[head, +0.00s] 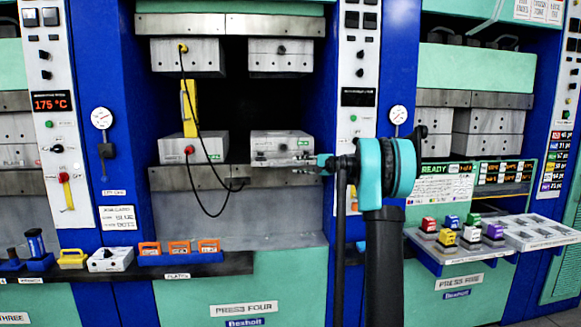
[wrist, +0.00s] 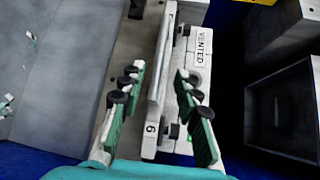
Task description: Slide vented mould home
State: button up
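The vented mould (head: 283,141) is a pale grey block in the right half of the open middle press, on its lower ledge. In the wrist view the mould (wrist: 201,80) shows its VENTED label, a "6" mark and a raised handle bar (wrist: 162,50). My gripper (head: 300,164) is at the mould's front, reaching in from the right. In the wrist view my gripper (wrist: 157,78) is open, with one green-padded finger on each side of the bar's near end. I see gaps between bar and pads.
A second block (head: 205,149) with a red knob sits on the ledge to the left. A yellow pendant (head: 188,108) and a hanging black cable (head: 200,185) are near it. Upper blocks (head: 281,58) hang above. A shelf (head: 235,263) with several tools runs along the front.

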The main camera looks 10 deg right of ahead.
jog(key=shift+v, duration=2.55)
jog(key=shift+a, duration=0.1)
jog(key=s+a+f+n+g+h, duration=0.25)
jog(key=s+a+f, duration=0.25)
jog(key=s+f, duration=0.55)
jog(key=s+a+f+n+g+h, duration=0.25)
jog(key=s+a+f, duration=0.4)
jog(key=s, duration=0.75)
jog(key=s+d+f+n+g+h, duration=0.1)
jog(key=s+d+f+n+h, duration=0.1)
jog(key=s+f, duration=0.8)
jog(key=s+d+f+n+g+h, duration=0.1)
jog(key=s+d+f+n+h, duration=0.2)
jog(key=s+f, duration=0.7)
jog(key=s+d+h, duration=0.1)
jog(key=s, duration=0.7)
jog(key=shift+d+n+h, duration=0.3)
